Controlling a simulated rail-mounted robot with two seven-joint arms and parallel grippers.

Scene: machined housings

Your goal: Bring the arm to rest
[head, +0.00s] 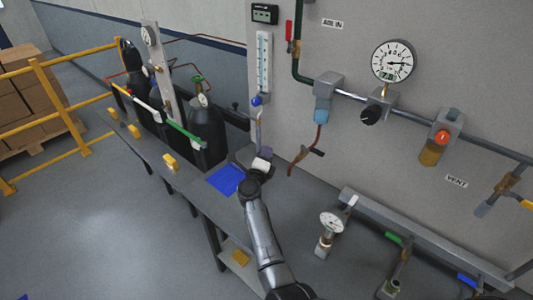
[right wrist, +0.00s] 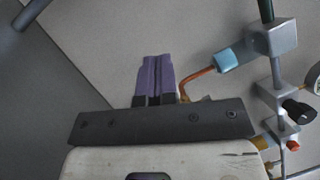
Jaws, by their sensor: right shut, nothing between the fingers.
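My right arm reaches up from the bottom of the head view. Its gripper (head: 264,153) is above the bench, close to the grey wall panel and beside a blue mat. In the right wrist view the two purple fingers (right wrist: 155,80) are together with nothing between them. A copper-coloured hose (right wrist: 198,72) shows just right of the fingers, and it looks to be behind them. My left gripper is not in view.
The grey panel (head: 345,140) carries gauges, pipes and valves. The blue mat (head: 226,179) lies on the bench (head: 300,195). Gas cylinders (head: 207,130) stand left.

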